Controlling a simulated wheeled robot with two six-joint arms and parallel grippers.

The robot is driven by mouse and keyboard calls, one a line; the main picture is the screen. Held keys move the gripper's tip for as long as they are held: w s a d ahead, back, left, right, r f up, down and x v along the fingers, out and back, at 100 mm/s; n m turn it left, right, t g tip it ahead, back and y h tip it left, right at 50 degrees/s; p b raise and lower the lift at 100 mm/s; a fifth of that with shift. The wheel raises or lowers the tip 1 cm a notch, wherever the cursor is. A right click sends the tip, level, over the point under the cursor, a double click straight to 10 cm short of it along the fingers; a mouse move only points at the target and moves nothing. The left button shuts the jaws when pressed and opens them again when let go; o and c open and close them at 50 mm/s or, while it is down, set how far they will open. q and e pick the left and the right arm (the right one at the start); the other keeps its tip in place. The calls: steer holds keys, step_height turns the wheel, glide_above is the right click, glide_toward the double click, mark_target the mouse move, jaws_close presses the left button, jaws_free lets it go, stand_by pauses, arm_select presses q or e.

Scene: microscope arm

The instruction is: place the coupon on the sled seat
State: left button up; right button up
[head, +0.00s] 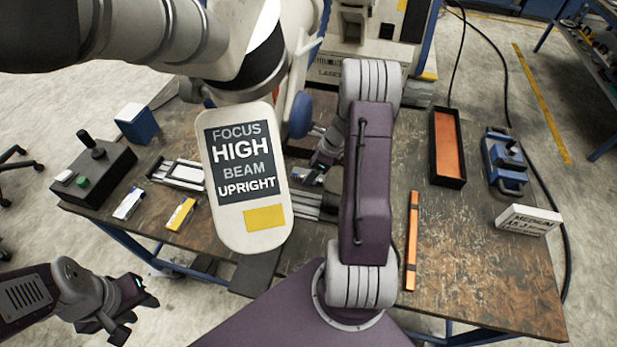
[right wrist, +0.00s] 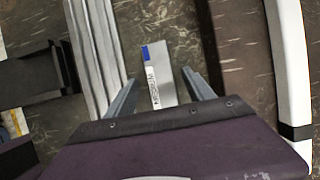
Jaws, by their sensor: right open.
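A grey metal coupon (right wrist: 160,76) with a blue end and a printed white label lies between the two fingers of my right gripper (right wrist: 159,80) in the right wrist view. The fingers are apart, one on each side of it, with no clear contact visible. In the head view, my right gripper (head: 320,168) is small and partly hidden behind the arm and the hanging sign. Silver rails (right wrist: 95,50) run left of the coupon; they show partly in the head view (head: 308,203). I cannot tell which part is the sled seat. My left gripper (head: 135,310) is open and empty, off the table's front left.
A sign panel (head: 240,175) hangs over the table (head: 475,265) and hides its middle. A joystick box (head: 90,172), a silver frame (head: 178,174) and two small blocks lie left. An orange tray (head: 447,147), an orange strip (head: 412,240) and a white label block (head: 528,219) lie right.

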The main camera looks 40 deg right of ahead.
steer(key=shift+w+a+f, duration=0.1)
steer(key=shift+w+f, duration=0.15)
steer(key=shift+f, duration=0.3)
steer(key=shift+r, duration=0.1)
jaws_close()
step_height(320, 180, up, 5)
steer(key=shift+s+f+p, duration=0.1)
steer(key=shift+f+p, duration=0.05)
steer(key=shift+p, duration=0.4)
steer(key=s+d+r, duration=0.3)
steer(key=s+r, duration=0.3)
steer(key=s, duration=0.5)
steer(key=shift+d+r, duration=0.15)
steer(key=shift+d, duration=0.2)
